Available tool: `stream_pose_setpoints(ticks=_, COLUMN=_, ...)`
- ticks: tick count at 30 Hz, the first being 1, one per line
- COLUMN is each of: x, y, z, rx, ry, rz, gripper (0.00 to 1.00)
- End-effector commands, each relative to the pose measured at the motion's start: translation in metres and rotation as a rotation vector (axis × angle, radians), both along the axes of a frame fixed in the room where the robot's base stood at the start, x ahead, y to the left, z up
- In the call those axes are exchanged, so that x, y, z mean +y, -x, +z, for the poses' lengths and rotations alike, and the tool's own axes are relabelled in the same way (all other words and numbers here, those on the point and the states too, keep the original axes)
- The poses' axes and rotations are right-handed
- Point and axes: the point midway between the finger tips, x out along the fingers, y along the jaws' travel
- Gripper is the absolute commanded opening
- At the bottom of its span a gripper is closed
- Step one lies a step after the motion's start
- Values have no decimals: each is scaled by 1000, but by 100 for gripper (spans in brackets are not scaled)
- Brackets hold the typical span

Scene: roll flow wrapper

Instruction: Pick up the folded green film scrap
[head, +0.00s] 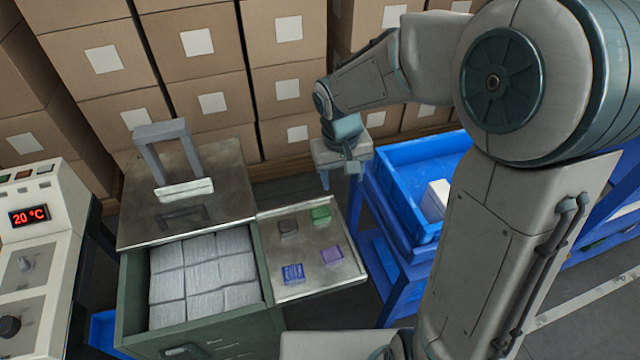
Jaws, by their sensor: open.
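The folded green film scrap (320,214) lies on a metal side tray (308,262), near its back right. A dark grey scrap (288,227), a blue scrap (292,273) and a purple scrap (332,255) lie on the same tray, apart from it. My gripper (338,186) hangs open and empty above and behind the green scrap, a little to its right, pointing down. One finger shows at its left and another at its right. Nothing hides the green scrap.
A drawer of silvery packs (205,275) stands left of the tray, with a grey frame (165,160) on the metal top behind. A blue crate (405,195) stands on a blue cart at the right. Stacked cardboard boxes (200,70) wall off the back. A control panel (35,260) is far left.

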Motion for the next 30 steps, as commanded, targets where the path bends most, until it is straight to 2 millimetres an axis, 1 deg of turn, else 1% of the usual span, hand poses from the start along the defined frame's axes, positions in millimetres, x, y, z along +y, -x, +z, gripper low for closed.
stream_pose_setpoints(ticks=1, x=10, y=-9, z=-8, rx=19, ry=-12, rz=14, gripper=56)
stream_pose_setpoints(ticks=3, x=21, y=-18, z=-17, rx=34, ry=-30, rz=32, gripper=56)
stream_pose_setpoints(ticks=6, x=34, y=-28, z=-27, rx=50, ry=-51, rz=47, gripper=56)
stream_pose_setpoints(ticks=9, x=42, y=-33, z=-33, rx=58, ry=-65, rz=57, gripper=56)
stream_pose_setpoints(ticks=11, x=45, y=-35, z=-37, rx=60, ry=-69, rz=61, gripper=56)
stream_pose_setpoints(ticks=14, x=46, y=-36, z=-50, rx=64, ry=-73, rz=61, gripper=56)
stream_pose_setpoints(ticks=21, x=46, y=-34, z=-97, rx=66, ry=-72, rz=62, gripper=56)
stream_pose_setpoints(ticks=24, x=46, y=-35, z=-112, rx=63, ry=-72, rz=61, gripper=56)
stream_pose_setpoints(ticks=30, x=46, y=-36, z=-124, rx=62, ry=-71, rz=61, gripper=56)
